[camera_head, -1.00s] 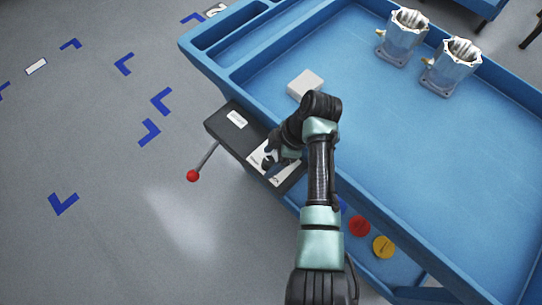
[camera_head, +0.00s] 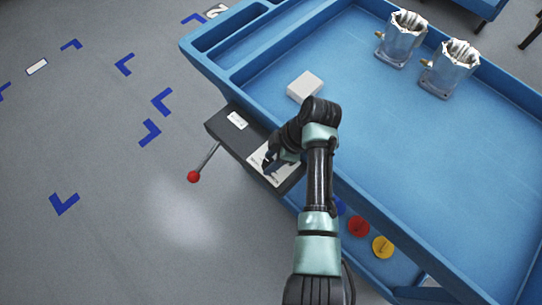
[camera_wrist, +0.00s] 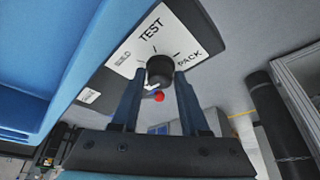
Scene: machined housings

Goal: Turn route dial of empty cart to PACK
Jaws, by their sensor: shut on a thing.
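The route dial (camera_wrist: 160,68) is a black round knob on a white plate printed TEST, PACK and a third, smaller word. My gripper (camera_wrist: 157,78) has one blue finger on each side of the knob and is shut on it. Which word the dial points at cannot be told. In the head view the plate (camera_head: 284,178) lies on a dark box (camera_head: 222,125) at the side of the blue cart (camera_head: 408,232); my gripper (camera_head: 268,162) is over it, and the knob is hidden. Two metal housings (camera_head: 402,40) (camera_head: 452,65) stand on this cart.
A lever with a red ball (camera_head: 193,177) sticks out from the dark box. A white block (camera_head: 304,86) lies on the cart top. Red (camera_head: 358,226) and yellow (camera_head: 383,247) discs show lower down. The grey floor (camera_head: 100,220) at left is clear, with blue corner marks.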

